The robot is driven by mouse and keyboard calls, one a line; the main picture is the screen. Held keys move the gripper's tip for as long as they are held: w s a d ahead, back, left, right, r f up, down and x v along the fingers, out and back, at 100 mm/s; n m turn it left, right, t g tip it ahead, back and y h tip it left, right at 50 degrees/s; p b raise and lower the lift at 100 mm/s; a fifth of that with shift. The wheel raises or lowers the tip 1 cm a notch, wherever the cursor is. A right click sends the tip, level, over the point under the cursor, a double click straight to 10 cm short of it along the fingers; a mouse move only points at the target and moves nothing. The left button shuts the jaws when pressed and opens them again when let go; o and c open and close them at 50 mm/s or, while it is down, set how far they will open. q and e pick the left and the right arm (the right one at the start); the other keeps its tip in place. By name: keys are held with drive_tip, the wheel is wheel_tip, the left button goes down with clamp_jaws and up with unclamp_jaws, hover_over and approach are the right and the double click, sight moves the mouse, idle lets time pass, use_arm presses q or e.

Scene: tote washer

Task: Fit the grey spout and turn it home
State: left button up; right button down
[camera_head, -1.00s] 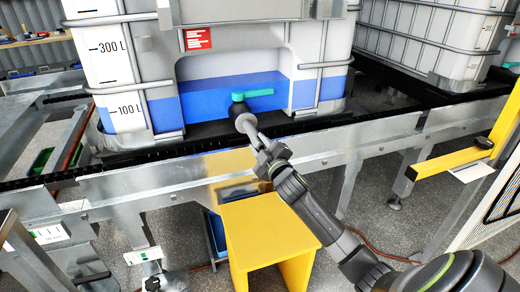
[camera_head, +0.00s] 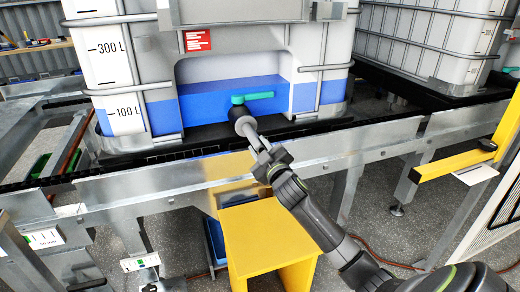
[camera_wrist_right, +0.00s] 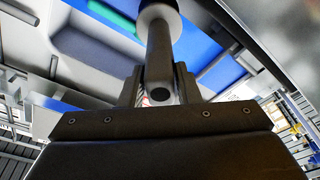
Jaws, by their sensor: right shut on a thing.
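The grey spout (camera_head: 244,128) has a wide round collar and a narrower tube. Its collar is at the mouth of the dark valve (camera_head: 236,109), low in the tank's front recess. I cannot tell whether it is seated there. A teal handle (camera_head: 254,96) lies sideways on top of the valve. My right gripper (camera_head: 260,148) is shut on the spout's tube. In the right wrist view, the tube (camera_wrist_right: 159,45) runs up from between the jaws (camera_wrist_right: 159,88) to the collar (camera_wrist_right: 156,13), and the valve is mostly hidden. My left gripper is out of view.
The caged white tank (camera_head: 120,75) with blue liquid stands on a metal roller frame (camera_head: 290,155). A yellow step (camera_head: 262,235) stands on the floor below the valve. A yellow rail (camera_head: 455,163) is at right. A second tank (camera_head: 430,45) stands behind right.

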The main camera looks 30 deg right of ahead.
drive_tip(key=shift+f+m+h+b, duration=0.1)
drive_tip(key=shift+m+h+b, duration=0.3)
drive_tip(key=shift+m+b, duration=1.3)
drive_tip(key=shift+m, duration=0.8)
drive_tip(key=shift+m+h+b, duration=0.3)
drive_tip(key=shift+m+b, duration=0.2)
drive_tip(key=shift+m, duration=0.1)
drive_tip(key=m+b, duration=0.1)
drive_tip(key=m, duration=0.2)
drive_tip(key=shift+h+b, duration=0.3)
drive_tip(key=shift+h, duration=0.1)
drive_tip(key=c, duration=1.5)
unclamp_jaws()
drive_tip(key=shift+m, duration=0.3)
drive_tip(key=o, duration=1.1)
drive_tip(key=shift+c, duration=0.2)
